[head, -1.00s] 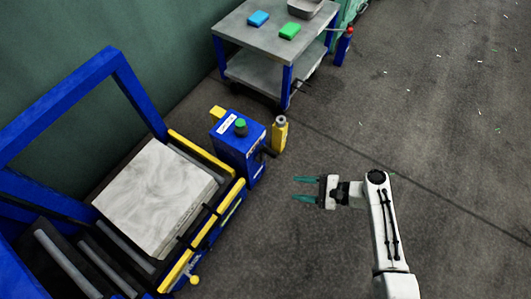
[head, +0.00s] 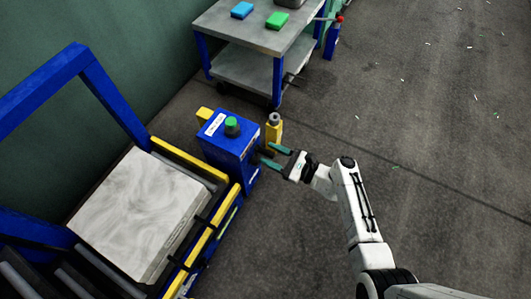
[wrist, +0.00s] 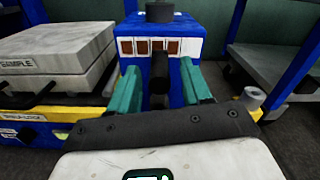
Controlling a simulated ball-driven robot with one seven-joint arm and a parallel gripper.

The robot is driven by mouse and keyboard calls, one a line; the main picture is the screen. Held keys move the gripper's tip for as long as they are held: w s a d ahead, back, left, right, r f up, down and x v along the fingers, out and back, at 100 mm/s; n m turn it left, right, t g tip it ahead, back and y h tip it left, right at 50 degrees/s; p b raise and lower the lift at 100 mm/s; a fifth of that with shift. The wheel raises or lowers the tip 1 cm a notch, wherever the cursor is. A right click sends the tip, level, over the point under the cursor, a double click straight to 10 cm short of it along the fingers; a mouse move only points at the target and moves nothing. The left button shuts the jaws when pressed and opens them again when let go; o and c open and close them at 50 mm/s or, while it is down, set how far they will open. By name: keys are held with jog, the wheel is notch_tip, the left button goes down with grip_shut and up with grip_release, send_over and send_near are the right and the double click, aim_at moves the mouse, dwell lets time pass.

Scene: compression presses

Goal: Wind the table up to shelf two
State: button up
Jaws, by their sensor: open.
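A two-level grey table with blue legs (head: 255,42) stands behind. No shelf number is readable.
A thick pale slab (head: 135,212), marked SAMPLE in the wrist view, lies on the press bed beside yellow rails (head: 188,158). A yellow post with a grey cap (head: 273,130) stands close by my fingers. Blue and green blocks lie on the table.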

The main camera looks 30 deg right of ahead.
jog(key=shift+x, duration=1.2)
jog(key=shift+c, duration=0.3)
grip_shut()
